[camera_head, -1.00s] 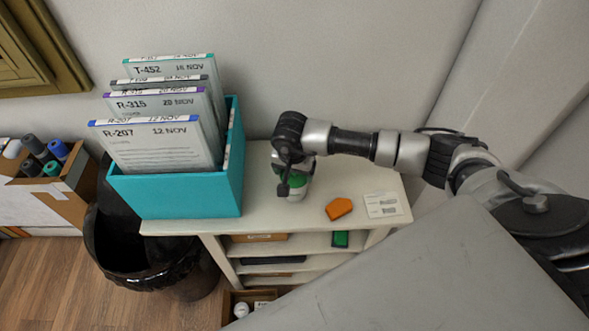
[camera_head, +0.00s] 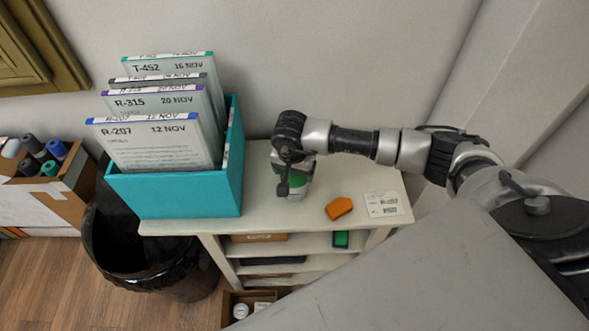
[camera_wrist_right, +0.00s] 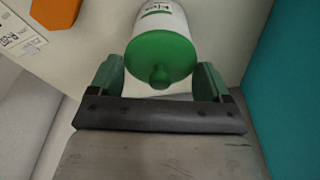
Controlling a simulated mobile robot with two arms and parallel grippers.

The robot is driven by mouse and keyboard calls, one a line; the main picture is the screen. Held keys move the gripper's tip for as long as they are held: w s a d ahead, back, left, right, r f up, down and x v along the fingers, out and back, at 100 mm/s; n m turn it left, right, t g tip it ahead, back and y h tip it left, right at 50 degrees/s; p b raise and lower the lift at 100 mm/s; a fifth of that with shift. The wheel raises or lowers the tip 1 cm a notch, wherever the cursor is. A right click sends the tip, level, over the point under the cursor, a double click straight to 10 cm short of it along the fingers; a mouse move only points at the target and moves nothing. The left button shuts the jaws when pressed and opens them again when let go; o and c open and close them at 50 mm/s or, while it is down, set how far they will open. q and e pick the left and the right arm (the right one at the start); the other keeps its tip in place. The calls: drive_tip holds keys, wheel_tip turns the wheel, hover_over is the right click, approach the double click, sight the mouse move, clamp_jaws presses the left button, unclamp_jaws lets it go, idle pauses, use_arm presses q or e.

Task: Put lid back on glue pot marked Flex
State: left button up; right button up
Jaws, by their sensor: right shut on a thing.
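The white glue pot (camera_head: 297,192) stands on the shelf top, partly hidden by my right gripper in the head view. In the right wrist view the pot (camera_wrist_right: 172,22) has a green-edged label that reads Flex. The green lid (camera_wrist_right: 158,52) with its round knob is at the end of the pot, in line with it. I cannot tell whether it is fully seated. My right gripper (camera_wrist_right: 159,76) is shut on the lid, one finger on each side. It shows in the head view (camera_head: 284,180) from above. My left gripper is not in view.
A teal file box (camera_head: 175,195) with several labelled folders stands left of the pot. An orange block (camera_head: 339,208) and a white card (camera_head: 384,204) lie to the right on the shelf top (camera_head: 250,222). A black bin (camera_head: 150,285) stands on the floor at left.

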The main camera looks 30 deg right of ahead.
idle(0.3)
drive_tip(key=o, duration=0.8)
drive_tip(key=shift+r+p, duration=2)
drive_tip(key=shift+r, duration=1.55)
clamp_jaws()
